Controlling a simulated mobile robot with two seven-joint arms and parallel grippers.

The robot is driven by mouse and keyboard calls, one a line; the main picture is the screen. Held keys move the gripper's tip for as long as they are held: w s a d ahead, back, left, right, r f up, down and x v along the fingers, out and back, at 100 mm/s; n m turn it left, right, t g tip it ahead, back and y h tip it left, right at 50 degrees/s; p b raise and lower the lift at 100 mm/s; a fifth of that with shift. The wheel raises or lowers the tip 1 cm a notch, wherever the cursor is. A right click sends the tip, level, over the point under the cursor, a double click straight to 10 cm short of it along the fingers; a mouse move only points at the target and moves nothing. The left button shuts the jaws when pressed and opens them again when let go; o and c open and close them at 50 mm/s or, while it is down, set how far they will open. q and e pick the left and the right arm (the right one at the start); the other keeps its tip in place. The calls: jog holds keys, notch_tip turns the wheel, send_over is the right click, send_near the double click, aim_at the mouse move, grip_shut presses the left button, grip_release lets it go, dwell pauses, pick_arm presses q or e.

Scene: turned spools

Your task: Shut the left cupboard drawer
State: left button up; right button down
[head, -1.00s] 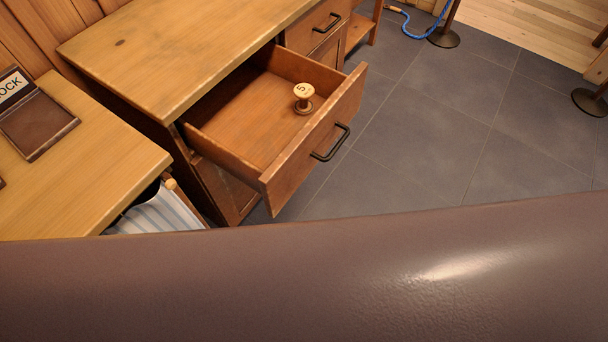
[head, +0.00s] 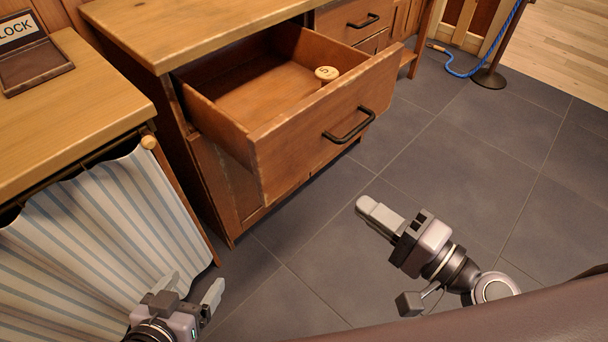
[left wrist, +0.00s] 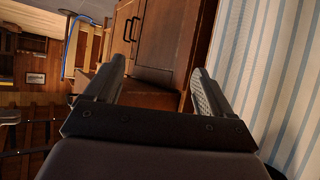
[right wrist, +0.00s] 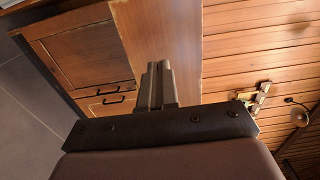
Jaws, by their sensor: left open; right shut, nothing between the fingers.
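The left cupboard drawer (head: 290,140) is a wooden drawer pulled well out, with a dark bar handle (head: 349,124) on its front. A turned spool (head: 326,75) with a mark on its top stands inside it. My left gripper (head: 190,286) is open and empty, low beside the striped curtain and apart from the drawer. My right gripper (head: 372,212) is shut and empty over the floor, in front of and below the drawer handle. In the right wrist view its closed fingers (right wrist: 158,84) show before wooden panels. In the left wrist view the open fingers (left wrist: 150,88) face cupboard fronts.
The cupboard top (head: 190,25) is bare where seen. A second drawer (head: 355,20) to the right is shut. A desk (head: 70,110) with a striped curtain (head: 95,245) stands at left. A post with blue rope (head: 490,75) stands far right. The tiled floor before the drawer is clear.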

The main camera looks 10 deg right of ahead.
aim_at(293, 156)
jog(key=p+x, duration=0.3)
jog(key=x, duration=1.1)
jog(key=shift+s, duration=0.1)
pick_arm(q)
jog(key=shift+s+a+f+n+g+y, duration=0.2)
jog(key=shift+s+a, duration=0.1)
jog(key=shift+a, duration=0.35)
jog(key=shift+s+a+f+n+g+y, duration=0.15)
jog(key=shift+s+a+n+y, duration=0.1)
jog(key=shift+a, duration=0.35)
jog(key=shift+s, duration=0.1)
